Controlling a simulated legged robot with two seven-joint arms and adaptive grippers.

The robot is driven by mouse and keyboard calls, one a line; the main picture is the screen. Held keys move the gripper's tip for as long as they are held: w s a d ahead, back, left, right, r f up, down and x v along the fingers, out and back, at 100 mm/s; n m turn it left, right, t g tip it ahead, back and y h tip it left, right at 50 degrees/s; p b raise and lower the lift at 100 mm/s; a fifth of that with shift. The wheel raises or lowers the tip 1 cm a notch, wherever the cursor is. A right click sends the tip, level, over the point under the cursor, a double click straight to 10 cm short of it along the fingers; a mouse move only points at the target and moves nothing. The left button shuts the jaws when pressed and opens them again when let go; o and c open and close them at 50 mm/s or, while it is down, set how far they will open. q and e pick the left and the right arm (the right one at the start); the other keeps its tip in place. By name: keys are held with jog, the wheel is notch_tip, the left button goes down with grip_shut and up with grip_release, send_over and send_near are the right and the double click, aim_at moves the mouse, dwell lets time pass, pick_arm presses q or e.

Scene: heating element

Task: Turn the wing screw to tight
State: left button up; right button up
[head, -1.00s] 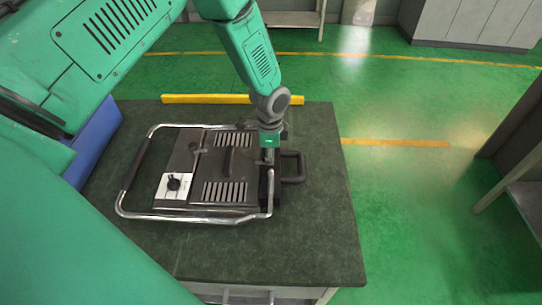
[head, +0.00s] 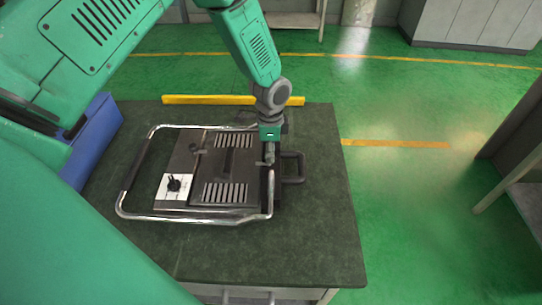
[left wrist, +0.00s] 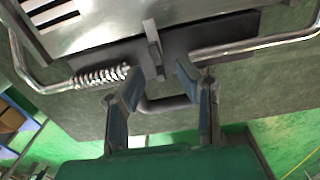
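The heating element (head: 190,165) is a dark, flat device with vents and a chrome tube frame, lying on a dark table. My left gripper (head: 269,155) is over its right edge, pointing down. In the left wrist view the gripper (left wrist: 158,78) is open, with one finger on each side of a small upright metal tab (left wrist: 154,42) at the device's edge, which looks like the wing screw. The tab is just ahead of the fingertips; I cannot tell if either touches it. In the head view the gripper hides it. My right gripper is not in view.
A coiled spring (left wrist: 100,76) sits on the frame tube close to the left finger in the wrist view. A dark loop handle (head: 293,167) sticks out right of the device. A yellow bar (head: 230,99) lies along the table's (head: 310,235) back edge. A blue bin (head: 95,140) is at left.

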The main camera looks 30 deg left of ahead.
pick_arm(q)
notch_tip(320, 180, up, 10)
jog(key=shift+f, duration=0.2)
dwell(0.3)
